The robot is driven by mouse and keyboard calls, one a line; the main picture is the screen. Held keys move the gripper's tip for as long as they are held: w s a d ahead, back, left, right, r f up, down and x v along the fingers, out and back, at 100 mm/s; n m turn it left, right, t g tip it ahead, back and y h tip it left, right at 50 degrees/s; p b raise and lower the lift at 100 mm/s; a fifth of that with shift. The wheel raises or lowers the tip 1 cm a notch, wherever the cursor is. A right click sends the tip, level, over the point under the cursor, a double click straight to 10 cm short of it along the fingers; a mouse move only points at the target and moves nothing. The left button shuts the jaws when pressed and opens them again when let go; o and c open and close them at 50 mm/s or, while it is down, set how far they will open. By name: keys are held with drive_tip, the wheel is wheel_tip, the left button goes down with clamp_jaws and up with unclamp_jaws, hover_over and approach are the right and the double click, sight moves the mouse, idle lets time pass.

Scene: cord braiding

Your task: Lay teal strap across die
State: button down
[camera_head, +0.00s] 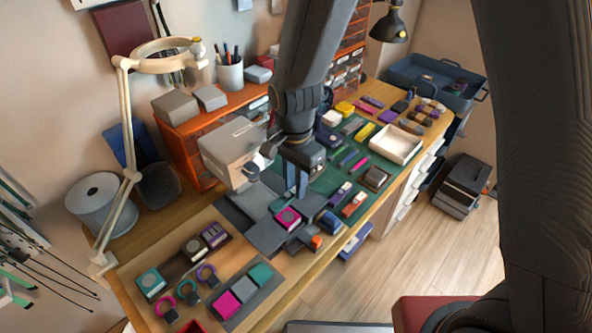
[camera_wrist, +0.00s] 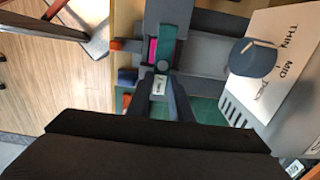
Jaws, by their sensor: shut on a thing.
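My gripper (camera_head: 298,192) points down over the grey press bed (camera_head: 265,236), just behind a pink square block with a round centre (camera_head: 289,216). In the wrist view my gripper (camera_wrist: 163,55) has its dark fingers close together, with a small teal piece, seemingly the strap (camera_wrist: 168,31), at their tips. The pink block (camera_wrist: 152,49) shows partly beside one finger there.
A grey machine box (camera_head: 232,150) with a knob stands close to the left of my gripper. A board with teal, grey and pink pads (camera_head: 243,291) lies in front. A white tray (camera_head: 397,144) and several small coloured parts lie on the green mat to the right.

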drive_tip(key=shift+f, duration=0.1)
wheel_tip(320, 180, down, 4)
drive_tip(key=b, duration=0.4)
drive_tip(key=shift+f, duration=0.15)
drive_tip(key=shift+f+b, duration=0.4)
drive_tip(key=shift+f, duration=0.5)
drive_tip(key=shift+p, duration=0.35)
drive_tip(key=shift+f, duration=0.25)
idle(0.3)
drive_tip(key=c, duration=1.5)
unclamp_jaws()
